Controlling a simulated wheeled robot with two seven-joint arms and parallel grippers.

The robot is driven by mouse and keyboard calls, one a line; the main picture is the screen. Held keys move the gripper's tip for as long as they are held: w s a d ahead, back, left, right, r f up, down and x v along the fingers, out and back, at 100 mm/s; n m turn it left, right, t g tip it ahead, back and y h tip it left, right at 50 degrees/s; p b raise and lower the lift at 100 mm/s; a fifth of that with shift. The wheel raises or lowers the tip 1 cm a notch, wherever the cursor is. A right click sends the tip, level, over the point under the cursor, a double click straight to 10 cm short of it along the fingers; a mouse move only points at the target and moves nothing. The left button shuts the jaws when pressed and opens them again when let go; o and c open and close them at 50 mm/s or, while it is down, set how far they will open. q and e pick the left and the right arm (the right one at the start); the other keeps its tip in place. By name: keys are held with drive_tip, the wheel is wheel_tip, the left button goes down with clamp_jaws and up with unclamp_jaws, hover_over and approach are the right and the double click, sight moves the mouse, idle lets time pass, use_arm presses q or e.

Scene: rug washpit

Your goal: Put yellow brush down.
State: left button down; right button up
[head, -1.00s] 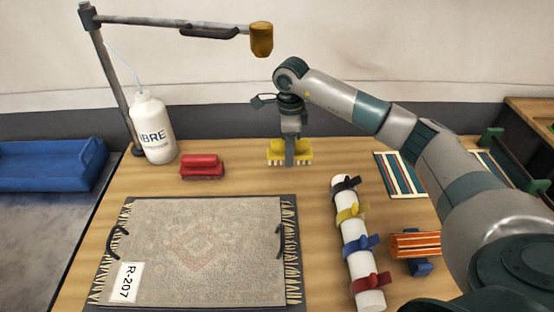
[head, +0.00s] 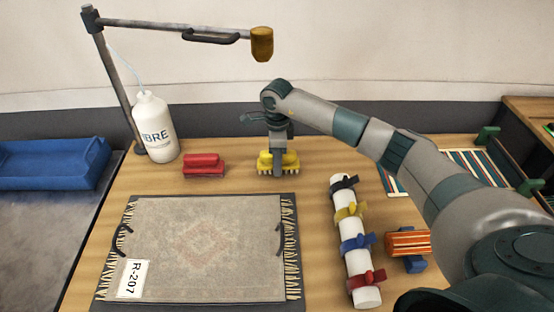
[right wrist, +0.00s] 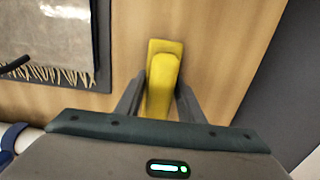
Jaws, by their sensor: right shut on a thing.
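The yellow brush (head: 291,161) is at the back middle of the table, bristles down, behind the rug's upper right corner. My right gripper (head: 278,170) comes down over it from above and is shut on it. In the right wrist view the brush (right wrist: 165,62) shows between the two fingers (right wrist: 160,98). The bristles look at or very near the table top; I cannot tell if they touch. My left gripper is not in view.
A red brush (head: 204,166) and a white bottle (head: 155,128) stand to the left. The rug (head: 195,240) lies in front on a dark board. A white roll with coloured straps (head: 349,225) and an orange striped roll (head: 408,243) are at right. Bare table surrounds the yellow brush.

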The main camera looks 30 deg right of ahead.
drive_tip(key=shift+f, duration=0.15)
drive_tip(key=shift+f, duration=0.15)
drive_tip(key=o, duration=1)
